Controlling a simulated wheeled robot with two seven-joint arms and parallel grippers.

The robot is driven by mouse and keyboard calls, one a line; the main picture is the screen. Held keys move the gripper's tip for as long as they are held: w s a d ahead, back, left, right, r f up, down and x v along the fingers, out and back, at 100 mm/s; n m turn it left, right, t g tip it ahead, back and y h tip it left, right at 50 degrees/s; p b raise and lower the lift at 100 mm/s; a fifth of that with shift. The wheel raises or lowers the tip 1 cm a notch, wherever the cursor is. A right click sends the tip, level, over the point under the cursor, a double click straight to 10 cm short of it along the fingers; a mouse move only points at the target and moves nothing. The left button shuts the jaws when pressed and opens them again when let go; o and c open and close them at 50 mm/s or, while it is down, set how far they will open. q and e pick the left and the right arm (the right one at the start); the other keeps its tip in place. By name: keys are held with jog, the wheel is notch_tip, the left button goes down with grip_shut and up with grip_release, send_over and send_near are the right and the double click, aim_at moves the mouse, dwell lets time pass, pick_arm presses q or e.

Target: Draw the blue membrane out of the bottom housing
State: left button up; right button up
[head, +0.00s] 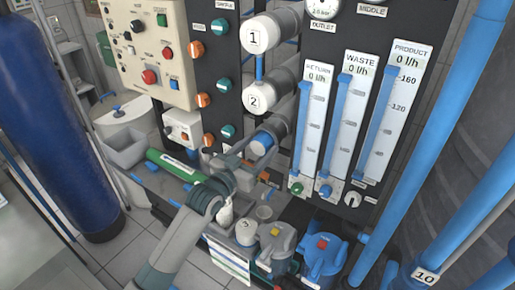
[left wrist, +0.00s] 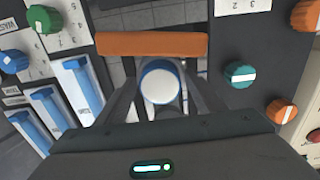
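The bottom housing (head: 275,124) is a grey-white horizontal tube below housings 1 and 2 on the dark panel. The blue membrane (head: 262,144) shows at its front end with a pale face. In the left wrist view the membrane (left wrist: 160,86) is a white disc with a blue rim, facing the camera. My left gripper (head: 256,157) reaches up to this end from the lower left. Its fingers (left wrist: 160,92) are apart, one on each side of the membrane; whether they touch it is unclear. My right gripper is not in view.
Housings 1 (head: 262,34) and 2 (head: 262,96) stand above. Flow meters (head: 312,120) are to the right, knobs (head: 228,131) to the left. An orange bar (left wrist: 152,44) crosses near the membrane.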

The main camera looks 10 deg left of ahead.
pick_arm(q)
jog(key=c, duration=1)
jog(key=shift+o, duration=0.2)
jog(key=shift+r, duration=0.1)
jog(key=shift+s, duration=0.1)
